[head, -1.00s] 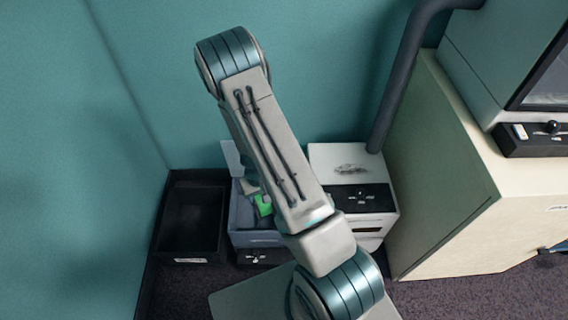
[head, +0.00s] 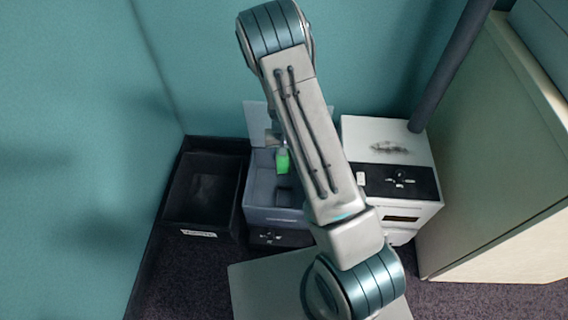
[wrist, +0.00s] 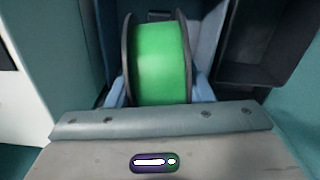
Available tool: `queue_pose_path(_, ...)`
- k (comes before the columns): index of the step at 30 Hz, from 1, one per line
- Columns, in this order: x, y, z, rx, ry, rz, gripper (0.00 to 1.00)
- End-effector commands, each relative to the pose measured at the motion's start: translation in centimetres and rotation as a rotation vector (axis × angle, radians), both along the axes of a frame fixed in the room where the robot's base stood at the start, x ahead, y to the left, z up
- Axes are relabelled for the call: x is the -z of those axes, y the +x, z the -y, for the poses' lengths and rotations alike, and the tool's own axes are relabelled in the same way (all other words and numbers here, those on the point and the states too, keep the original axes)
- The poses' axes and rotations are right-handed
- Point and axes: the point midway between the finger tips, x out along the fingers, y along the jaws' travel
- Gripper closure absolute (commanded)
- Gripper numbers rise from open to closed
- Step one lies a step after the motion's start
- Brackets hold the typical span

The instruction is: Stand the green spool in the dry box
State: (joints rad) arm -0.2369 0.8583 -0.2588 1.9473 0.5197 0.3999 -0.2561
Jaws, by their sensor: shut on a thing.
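The green spool (wrist: 160,60) has black flanges and stands with its flanges upright between the blue-grey fingers of my gripper (wrist: 160,94) in the wrist view. My gripper is shut on it. In the head view the spool (head: 282,160) shows as a small green patch over the rear of the dry box (head: 275,221). The dry box is grey-blue, with its pale lid (head: 258,121) open at the back. My arm hides the box's right part and most of my gripper. I cannot tell whether the spool touches the box floor.
A black open bin (head: 237,205) stands left of the dry box. A white machine (head: 375,130) with a black panel stands close on its right. A teal wall is behind. A cream cabinet (head: 500,190) and a dark pipe (head: 455,65) are on the right.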

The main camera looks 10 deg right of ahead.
Motion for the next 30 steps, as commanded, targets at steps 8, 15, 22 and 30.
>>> queue_pose_path(8,4.5,2.3,0.4,0.066,0.001,0.004,0.87)
queue_pose_path(15,6.6,3.7,1.0,0.12,0.001,0.002,0.87)
queue_pose_path(22,7.1,4.3,1.4,0.148,0.0,0.001,0.87)
queue_pose_path(30,8.7,4.4,1.4,0.152,0.0,-0.001,0.87)
